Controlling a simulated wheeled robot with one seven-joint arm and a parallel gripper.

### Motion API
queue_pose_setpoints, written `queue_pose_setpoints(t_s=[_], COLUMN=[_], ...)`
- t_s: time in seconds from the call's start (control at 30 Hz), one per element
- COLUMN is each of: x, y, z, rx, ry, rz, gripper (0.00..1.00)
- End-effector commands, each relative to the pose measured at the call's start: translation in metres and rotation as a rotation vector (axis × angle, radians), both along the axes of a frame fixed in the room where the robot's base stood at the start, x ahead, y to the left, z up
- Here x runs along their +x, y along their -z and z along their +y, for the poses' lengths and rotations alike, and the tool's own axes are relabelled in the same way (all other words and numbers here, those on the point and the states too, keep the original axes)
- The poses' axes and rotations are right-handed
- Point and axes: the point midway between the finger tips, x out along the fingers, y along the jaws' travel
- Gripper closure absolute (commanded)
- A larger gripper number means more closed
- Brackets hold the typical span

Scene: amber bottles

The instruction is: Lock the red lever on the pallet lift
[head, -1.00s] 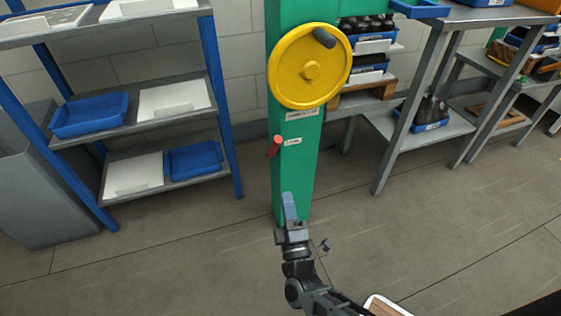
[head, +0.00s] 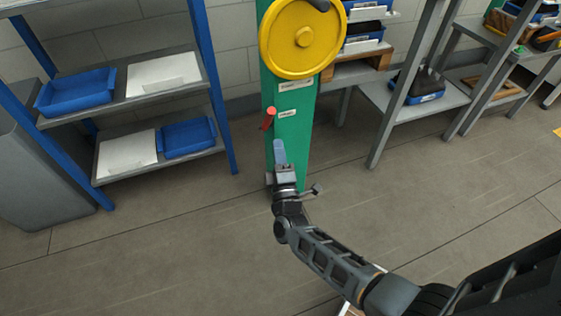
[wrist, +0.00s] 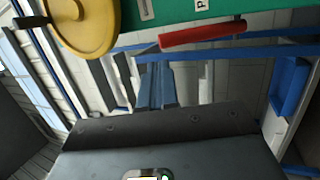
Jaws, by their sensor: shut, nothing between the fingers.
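The red lever (head: 268,119) sticks out from the left edge of the green column (head: 293,140), tilted, its top end to the upper right. It also shows in the wrist view as a red bar (wrist: 203,35), near the top, lying almost level. My gripper (head: 280,150) is just below the lever in the head view, apart from it, pointing up along the column. Its blue-grey fingers (wrist: 155,85) are together and empty in the wrist view, below the lever's left end. The lever's pivot is hidden.
A yellow handwheel (head: 303,38) with a dark knob is above the lever; it also shows in the wrist view (wrist: 88,25). A shelf with blue trays (head: 187,137) stands to the left. A grey workbench (head: 415,117) stands to the right. The floor in front is clear.

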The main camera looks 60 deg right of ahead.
Motion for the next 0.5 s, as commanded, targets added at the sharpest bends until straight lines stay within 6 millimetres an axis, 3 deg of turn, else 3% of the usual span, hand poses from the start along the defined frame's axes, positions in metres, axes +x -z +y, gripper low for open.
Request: queue_pose_setpoints(t_s=[0.2,0.5], x=[0.028,0.049], y=[-0.013,-0.023], z=[-0.029,-0.051], rx=[-0.002,0.000], ry=[0.001,0.000], rz=[-0.001,0.001], gripper=[1.00,1.00])
